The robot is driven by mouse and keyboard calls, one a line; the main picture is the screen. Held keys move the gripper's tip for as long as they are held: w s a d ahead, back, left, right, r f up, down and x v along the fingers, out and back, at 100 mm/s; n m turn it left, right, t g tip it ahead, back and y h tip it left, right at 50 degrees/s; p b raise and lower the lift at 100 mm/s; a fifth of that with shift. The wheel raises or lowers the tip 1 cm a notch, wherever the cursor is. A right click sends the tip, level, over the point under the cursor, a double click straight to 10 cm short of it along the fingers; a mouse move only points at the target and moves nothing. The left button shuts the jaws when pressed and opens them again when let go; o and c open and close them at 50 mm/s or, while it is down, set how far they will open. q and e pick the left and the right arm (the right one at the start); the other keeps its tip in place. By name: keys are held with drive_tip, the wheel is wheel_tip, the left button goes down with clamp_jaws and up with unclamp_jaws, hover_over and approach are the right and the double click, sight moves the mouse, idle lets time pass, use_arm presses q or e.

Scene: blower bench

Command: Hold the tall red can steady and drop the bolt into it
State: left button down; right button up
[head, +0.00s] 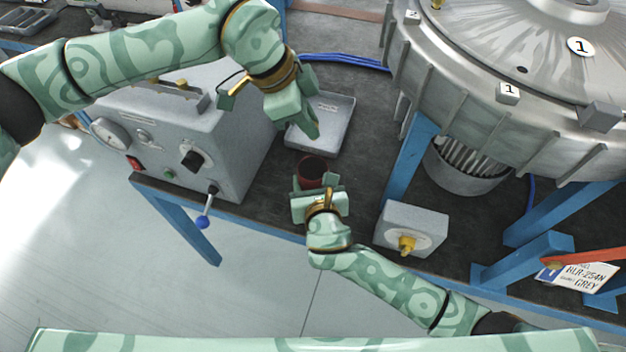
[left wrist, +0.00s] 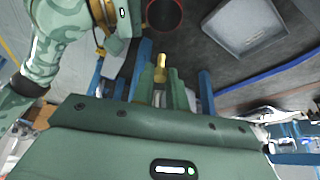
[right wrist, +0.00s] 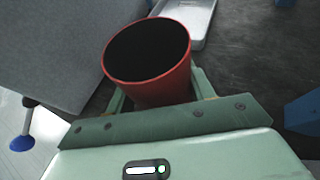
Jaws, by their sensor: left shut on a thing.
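The tall red can (head: 313,168) stands upright on the dark bench top, its dark open mouth facing up. It also shows in the right wrist view (right wrist: 150,75) and partly at the top of the left wrist view (left wrist: 165,16). My right gripper (head: 318,187) has its fingers on both sides of the can and looks closed on it. My left gripper (head: 312,132) is above and just behind the can in the head view. It is shut on a brass-coloured bolt (left wrist: 160,68), which sticks out past its fingertips. The bolt is hidden in the head view.
A shallow grey tray (head: 335,120) lies behind the can. A grey instrument box (head: 228,130) with gauge and knobs stands left. A small grey box with a yellow knob (head: 410,232) is to the right, below the large metal blower (head: 470,60). Blue frame legs stand nearby.

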use_arm(q)
drive_tip(key=shift+f, duration=0.15)
use_arm(e)
drive_tip(key=shift+c, duration=0.2)
use_arm(q)
drive_tip(key=shift+f, duration=2.15)
drive_tip(key=c, duration=1.3)
unclamp_jaws()
drive_tip(key=v, duration=1.2)
